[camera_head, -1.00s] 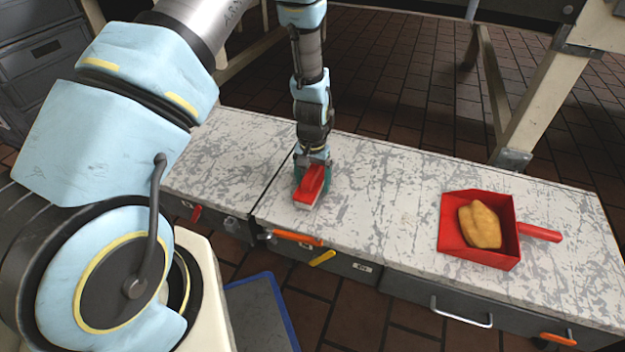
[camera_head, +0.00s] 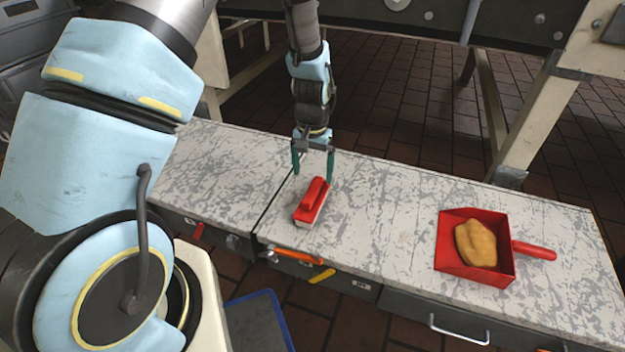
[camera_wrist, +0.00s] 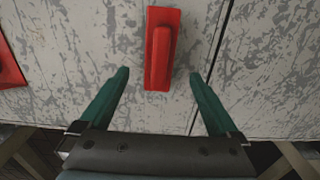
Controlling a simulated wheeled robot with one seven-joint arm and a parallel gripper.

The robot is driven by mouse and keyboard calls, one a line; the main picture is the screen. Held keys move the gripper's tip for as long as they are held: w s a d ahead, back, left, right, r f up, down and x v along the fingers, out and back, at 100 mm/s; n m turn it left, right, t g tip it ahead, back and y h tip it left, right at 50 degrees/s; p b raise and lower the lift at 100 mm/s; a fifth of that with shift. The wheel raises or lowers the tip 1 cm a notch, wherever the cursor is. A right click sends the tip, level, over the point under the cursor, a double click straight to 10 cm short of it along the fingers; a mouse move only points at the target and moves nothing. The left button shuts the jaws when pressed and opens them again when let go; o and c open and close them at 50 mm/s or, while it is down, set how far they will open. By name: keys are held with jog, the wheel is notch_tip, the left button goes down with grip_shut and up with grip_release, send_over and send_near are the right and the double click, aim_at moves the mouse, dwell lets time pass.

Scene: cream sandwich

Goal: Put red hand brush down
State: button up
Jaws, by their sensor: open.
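The red hand brush (camera_head: 313,198) lies on the worn white bench top (camera_head: 375,200), close to the seam between two bench sections. In the head view its pale bristle side is at the bottom and its red handle is on top. My gripper (camera_head: 313,178) is open and empty just behind the brush, at its far end. In the wrist view the brush (camera_wrist: 160,50) lies ahead of and between the two green fingertips of my gripper (camera_wrist: 158,76), and neither finger touches it.
A red dustpan (camera_head: 448,248) holding a yellow-brown lump (camera_head: 475,243) lies on the bench to the right. Orange and yellow handles (camera_head: 300,258) show along the bench front. The bench between brush and dustpan is clear.

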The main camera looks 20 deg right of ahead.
jog(key=shift+r, duration=0.65)
jog(key=w+a+r+n, duration=0.3)
jog(key=a+r, duration=0.7)
jog(key=a, duration=0.3)
jog(key=s+a+r+n, duration=0.2)
jog(key=s+a+r, duration=0.1)
jog(key=a, duration=0.5)
jog(key=s+a+r+n+t, duration=0.1)
jog(key=s+a+r, duration=0.3)
jog(key=a, duration=0.5)
jog(key=shift+r+n+t, duration=0.3)
jog(key=shift+r+n, duration=0.35)
jog(key=shift+n, duration=0.05)
jog(key=shift+a, duration=0.1)
notch_tip(320, 180, up, 29)
jog(key=p, duration=2.9)
jog(key=shift+f, duration=0.1)
